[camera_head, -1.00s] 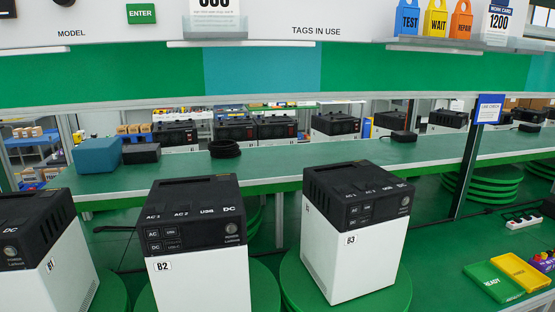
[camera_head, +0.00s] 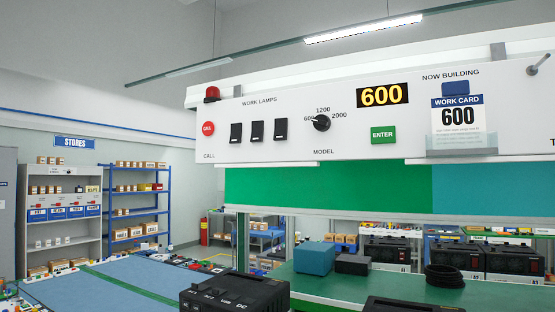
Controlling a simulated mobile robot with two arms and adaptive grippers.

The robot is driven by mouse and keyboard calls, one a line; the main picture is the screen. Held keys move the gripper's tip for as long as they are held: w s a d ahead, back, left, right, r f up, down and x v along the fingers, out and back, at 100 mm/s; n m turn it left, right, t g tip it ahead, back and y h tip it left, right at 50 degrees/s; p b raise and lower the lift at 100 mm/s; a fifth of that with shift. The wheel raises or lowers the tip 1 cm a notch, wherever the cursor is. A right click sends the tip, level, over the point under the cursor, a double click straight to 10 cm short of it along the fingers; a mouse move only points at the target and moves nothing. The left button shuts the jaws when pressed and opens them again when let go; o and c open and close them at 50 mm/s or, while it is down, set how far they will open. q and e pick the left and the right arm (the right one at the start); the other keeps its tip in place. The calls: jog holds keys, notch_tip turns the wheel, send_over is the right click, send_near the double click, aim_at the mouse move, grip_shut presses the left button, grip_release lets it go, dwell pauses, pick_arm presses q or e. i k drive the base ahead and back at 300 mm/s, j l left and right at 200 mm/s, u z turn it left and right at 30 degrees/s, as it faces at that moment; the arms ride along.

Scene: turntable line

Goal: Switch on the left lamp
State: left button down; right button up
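Three black rocker switches are in a row under the label WORK LAMPS on the white overhead panel (camera_head: 340,152). The left switch (camera_head: 236,133) is nearest the red CALL button, the middle switch (camera_head: 257,131) is beside it, and the right switch (camera_head: 281,129) is nearest the model dial. The switches are too small to tell which way each is set. The lamps they work cannot be made out for certain. Neither of my grippers is in view.
The panel also carries the CALL button (camera_head: 208,127), a model dial (camera_head: 321,123), a 600 display (camera_head: 382,95) and a green ENTER button (camera_head: 383,134). Below are a black-topped unit (camera_head: 235,290), a teal box (camera_head: 314,258) and a green bench. Shelves (camera_head: 136,205) stand at left.

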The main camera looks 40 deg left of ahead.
aim_at(236, 128)
jog(key=u, duration=1.6)
